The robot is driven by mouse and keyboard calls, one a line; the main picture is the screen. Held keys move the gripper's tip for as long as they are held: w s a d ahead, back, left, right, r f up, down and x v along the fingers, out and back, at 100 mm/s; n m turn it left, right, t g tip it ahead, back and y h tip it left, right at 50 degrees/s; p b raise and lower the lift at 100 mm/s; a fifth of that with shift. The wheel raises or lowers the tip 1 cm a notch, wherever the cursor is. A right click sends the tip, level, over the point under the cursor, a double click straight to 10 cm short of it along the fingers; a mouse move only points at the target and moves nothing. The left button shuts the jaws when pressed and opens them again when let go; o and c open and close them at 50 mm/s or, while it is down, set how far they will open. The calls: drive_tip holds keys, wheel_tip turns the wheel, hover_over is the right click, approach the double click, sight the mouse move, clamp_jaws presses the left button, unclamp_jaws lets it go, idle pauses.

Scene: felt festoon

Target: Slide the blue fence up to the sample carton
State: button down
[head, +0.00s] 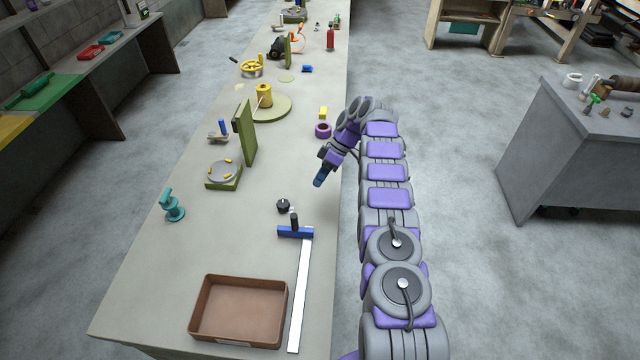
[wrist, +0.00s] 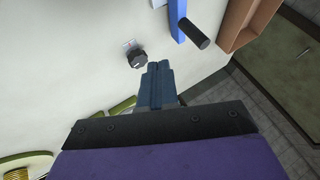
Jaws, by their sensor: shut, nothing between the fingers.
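The blue fence (head: 291,232) is a short blue bar lying across the far end of a white rail (head: 300,300), with a black upright handle (head: 294,220). In the wrist view the fence (wrist: 177,18) and its handle (wrist: 193,33) are at the top. A brown open box (head: 240,278), apparently the sample carton, stands left of the rail, nearer than the fence, with a gap between them. Its wall shows in the wrist view (wrist: 240,25). My gripper (head: 319,181) is shut and empty, beyond the fence and apart from it; its fingers also show in the wrist view (wrist: 158,72).
A black knob (head: 283,206) sits on the bench (head: 215,240) just beyond the fence. A teal clamp-like tool (head: 172,206), a green angle plate (head: 246,133), a purple ring (head: 323,130) and a yellow block (head: 323,112) stand farther off.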

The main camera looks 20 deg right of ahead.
drive_tip(key=s+a+f+b, duration=0.5)
drive_tip(key=a+f+b, duration=0.1)
drive_tip(key=a+b, duration=0.1)
drive_tip(key=shift+a+f, duration=0.35)
drive_tip(key=shift+a, duration=0.1)
idle(0.9)
drive_tip(key=shift+s, duration=0.15)
idle(0.3)
drive_tip(key=s+a+b, duration=0.2)
drive_tip(key=s+a, duration=0.1)
drive_tip(key=s, duration=0.5)
drive_tip(key=s+a+b, duration=0.3)
drive_tip(key=s, duration=0.5)
drive_tip(key=shift+a, duration=0.35)
drive_tip(key=shift+d, duration=0.1)
